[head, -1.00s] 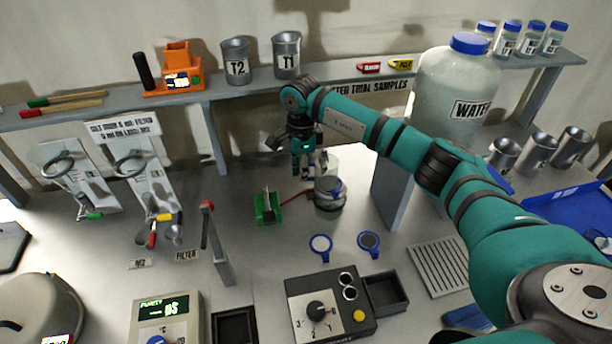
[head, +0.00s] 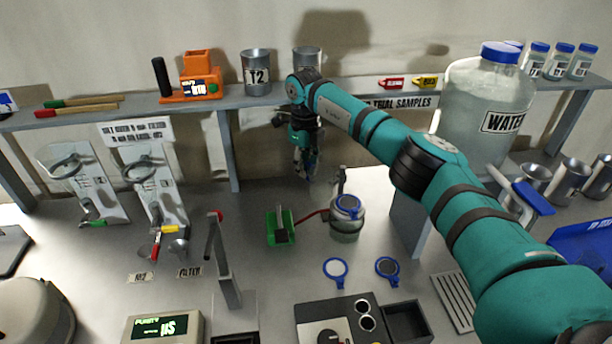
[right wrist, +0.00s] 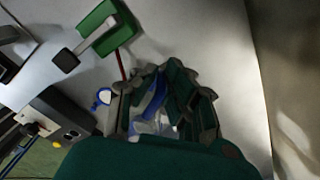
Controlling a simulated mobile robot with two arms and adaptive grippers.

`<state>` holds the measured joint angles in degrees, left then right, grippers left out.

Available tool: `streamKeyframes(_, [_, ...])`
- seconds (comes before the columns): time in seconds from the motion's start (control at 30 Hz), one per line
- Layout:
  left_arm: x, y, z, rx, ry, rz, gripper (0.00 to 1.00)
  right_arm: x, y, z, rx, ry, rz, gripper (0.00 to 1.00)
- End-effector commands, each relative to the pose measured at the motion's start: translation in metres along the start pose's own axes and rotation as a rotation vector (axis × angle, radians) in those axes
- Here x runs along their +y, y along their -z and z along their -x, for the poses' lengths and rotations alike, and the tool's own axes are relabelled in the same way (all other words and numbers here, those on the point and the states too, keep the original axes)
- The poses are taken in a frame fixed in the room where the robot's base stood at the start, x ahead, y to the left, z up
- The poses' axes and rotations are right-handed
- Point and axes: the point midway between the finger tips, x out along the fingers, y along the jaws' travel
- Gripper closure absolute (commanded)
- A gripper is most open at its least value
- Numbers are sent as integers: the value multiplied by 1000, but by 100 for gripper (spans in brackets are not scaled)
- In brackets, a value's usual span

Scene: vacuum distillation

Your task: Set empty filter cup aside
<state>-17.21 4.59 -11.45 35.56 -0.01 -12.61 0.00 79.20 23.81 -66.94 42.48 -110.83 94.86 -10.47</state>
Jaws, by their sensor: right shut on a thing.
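My right gripper (head: 307,172) is shut and hangs above the back of the bench, behind and left of the glass filter flask. Between its fingers in the right wrist view (right wrist: 158,128) is a pale, clear piece with a blue band, which I take for the filter cup (right wrist: 153,100). The fingers hide most of it, so I cannot see inside it. The glass filter flask (head: 345,231) stands upright on the bench with a blue ring at its top. The gripper is apart from it. My left gripper is not in view.
A green clamp piece (head: 281,229) joins the flask by a red hose. Two blue-rimmed discs (head: 336,269) (head: 387,268) lie in front. The water jug (head: 484,105) stands at right. The shelf (head: 228,101) overhangs the back. Bench left of the green piece has free room.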

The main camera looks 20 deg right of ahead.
Motion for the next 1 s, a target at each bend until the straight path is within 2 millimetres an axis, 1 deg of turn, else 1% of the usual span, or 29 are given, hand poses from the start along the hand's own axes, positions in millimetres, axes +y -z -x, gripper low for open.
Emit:
streamKeyframes(0.1, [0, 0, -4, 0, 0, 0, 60, -5, -3, 0, 0, 2, -60, 100])
streamKeyframes(0.3, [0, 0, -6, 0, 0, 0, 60, -10, -6, 1, 1, 2, -120, 100])
streamKeyframes(0.83, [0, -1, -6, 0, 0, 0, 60, -12, -7, 0, 1, 1, -140, 100])
streamKeyframes(0.87, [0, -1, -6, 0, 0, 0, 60, -12, -7, 0, 1, 1, -140, 90])
streamKeyframes(1.0, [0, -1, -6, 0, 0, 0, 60, -12, -7, 0, 1, 1, -140, 72])
